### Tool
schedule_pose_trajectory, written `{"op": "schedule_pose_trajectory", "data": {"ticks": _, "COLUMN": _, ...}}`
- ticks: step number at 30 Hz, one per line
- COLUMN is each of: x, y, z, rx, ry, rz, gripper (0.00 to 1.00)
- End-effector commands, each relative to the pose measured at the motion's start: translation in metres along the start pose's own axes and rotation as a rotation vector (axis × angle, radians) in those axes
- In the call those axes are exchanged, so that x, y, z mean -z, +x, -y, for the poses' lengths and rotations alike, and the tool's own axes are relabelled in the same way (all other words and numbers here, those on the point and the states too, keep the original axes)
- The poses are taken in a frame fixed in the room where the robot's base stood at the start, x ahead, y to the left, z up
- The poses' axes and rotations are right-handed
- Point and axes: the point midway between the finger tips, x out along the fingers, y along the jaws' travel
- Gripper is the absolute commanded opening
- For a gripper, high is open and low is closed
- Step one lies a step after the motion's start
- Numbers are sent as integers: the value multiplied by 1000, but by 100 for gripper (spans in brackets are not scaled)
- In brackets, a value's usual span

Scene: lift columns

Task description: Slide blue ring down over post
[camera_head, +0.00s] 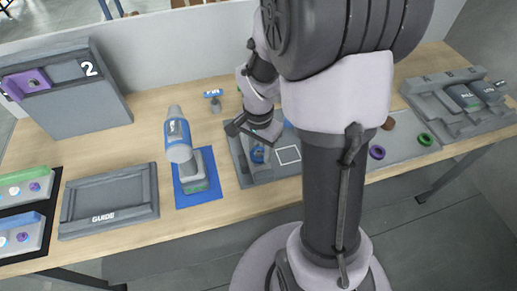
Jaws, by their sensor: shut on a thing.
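My gripper (256,140) points down over a grey tray (243,174) near the middle of the table. A small blue thing, which looks like the blue ring (258,154), shows just below the fingers, and my gripper appears shut on it. I cannot make out a post there; the fingers and the ring's small size hide whether the ring is around one. A white square outline (288,155) is marked on the tray to the right of the ring. My arm hides part of the tray's right side.
A grey GUIDE tray (108,215) lies further left. Purple (377,152) and green (425,139) rings lie right of my column. A grey rack (440,112) stands at far right.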

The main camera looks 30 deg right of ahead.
Motion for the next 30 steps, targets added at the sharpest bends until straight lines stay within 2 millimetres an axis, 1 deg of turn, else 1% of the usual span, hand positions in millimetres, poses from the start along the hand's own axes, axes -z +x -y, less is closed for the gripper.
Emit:
{"op": "schedule_pose_trajectory", "data": {"ticks": 12, "x": 0, "y": 10, "z": 0, "rx": 0, "ry": 0, "rz": 0, "gripper": 2}}
{"op": "schedule_pose_trajectory", "data": {"ticks": 23, "x": 0, "y": 9, "z": 0, "rx": 0, "ry": 0, "rz": 0, "gripper": 2}}
{"op": "schedule_pose_trajectory", "data": {"ticks": 30, "x": 0, "y": 15, "z": 0, "rx": 0, "ry": 0, "rz": 0, "gripper": 2}}
